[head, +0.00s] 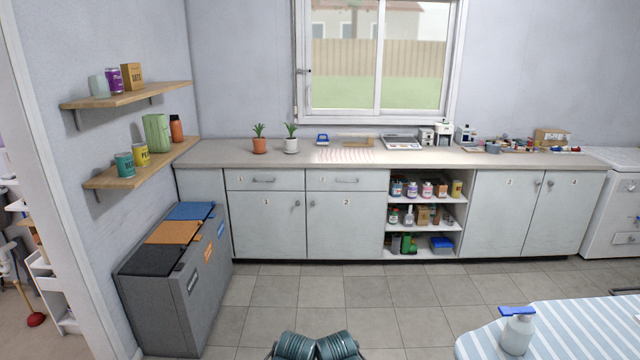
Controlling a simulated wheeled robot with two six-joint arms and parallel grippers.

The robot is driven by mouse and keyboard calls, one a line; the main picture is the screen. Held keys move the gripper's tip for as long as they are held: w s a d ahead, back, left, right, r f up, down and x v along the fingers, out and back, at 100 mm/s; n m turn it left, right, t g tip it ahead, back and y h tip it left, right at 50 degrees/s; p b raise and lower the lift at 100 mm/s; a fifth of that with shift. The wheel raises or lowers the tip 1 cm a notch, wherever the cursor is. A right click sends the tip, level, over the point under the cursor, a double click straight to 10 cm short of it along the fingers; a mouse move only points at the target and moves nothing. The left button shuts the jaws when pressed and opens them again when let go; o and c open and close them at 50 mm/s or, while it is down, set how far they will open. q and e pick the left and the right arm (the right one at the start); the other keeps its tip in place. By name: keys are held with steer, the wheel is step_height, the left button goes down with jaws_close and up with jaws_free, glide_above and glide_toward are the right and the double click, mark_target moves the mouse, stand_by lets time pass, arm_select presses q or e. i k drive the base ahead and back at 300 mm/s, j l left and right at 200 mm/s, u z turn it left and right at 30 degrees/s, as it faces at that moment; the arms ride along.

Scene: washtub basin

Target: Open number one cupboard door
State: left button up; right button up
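The number one cupboard door (266,232) appears to be the leftmost pale grey door under the counter, below the left drawer. Neither of my grippers can be made out; only teal ribbed parts, apparently of my arms, show at the bottom centre, well short of the cupboards.
A grey three-lidded bin (188,295) stands left of the door. Open shelves (424,198) with jars and more shut doors (505,212) lie to the right. A striped table (570,335) with a pump bottle (517,332) is front right. The tiled floor (330,292) before the cupboards is clear.

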mark_target(265, 223)
steer(key=i+z, duration=0.2)
steer(key=i, duration=1.65)
steer(key=i+u, duration=0.1)
steer(key=i, duration=0.65)
steer(key=i+l, duration=0.1)
steer(key=i, duration=0.6)
steer(key=i+l+u, duration=0.15)
steer(key=i, duration=0.6)
